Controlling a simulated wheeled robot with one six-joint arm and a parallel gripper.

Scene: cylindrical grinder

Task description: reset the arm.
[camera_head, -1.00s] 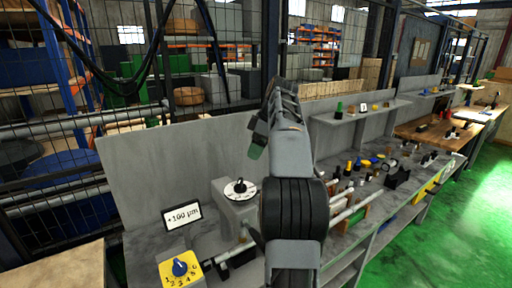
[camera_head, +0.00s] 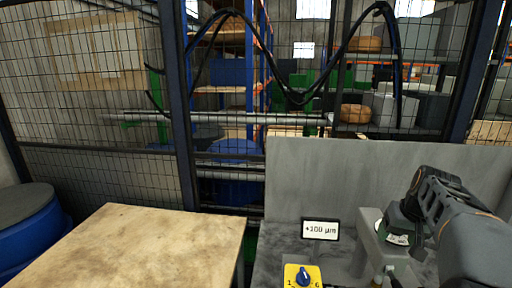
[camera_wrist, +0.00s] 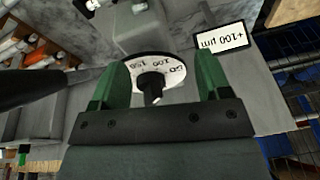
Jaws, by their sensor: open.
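My gripper (camera_wrist: 160,80) shows two green fingers spread apart in the wrist view, with nothing held between them. A white dial with numbers (camera_wrist: 168,60) and a black knob (camera_wrist: 152,82) shows beyond and between the fingers; I cannot tell how far off it is. In the head view my arm is at the lower right, and my gripper (camera_head: 408,210) is low over the grey machine housing (camera_head: 368,232). The dial (camera_head: 398,239) is partly hidden there by my arm.
A display reading +100 µm (camera_head: 320,229) stands on the grey bench, with a yellow selector box (camera_head: 302,274) in front. A wooden tabletop (camera_head: 150,245) is at the left, with a blue drum (camera_head: 30,225) beyond. A mesh fence (camera_head: 90,110) runs behind.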

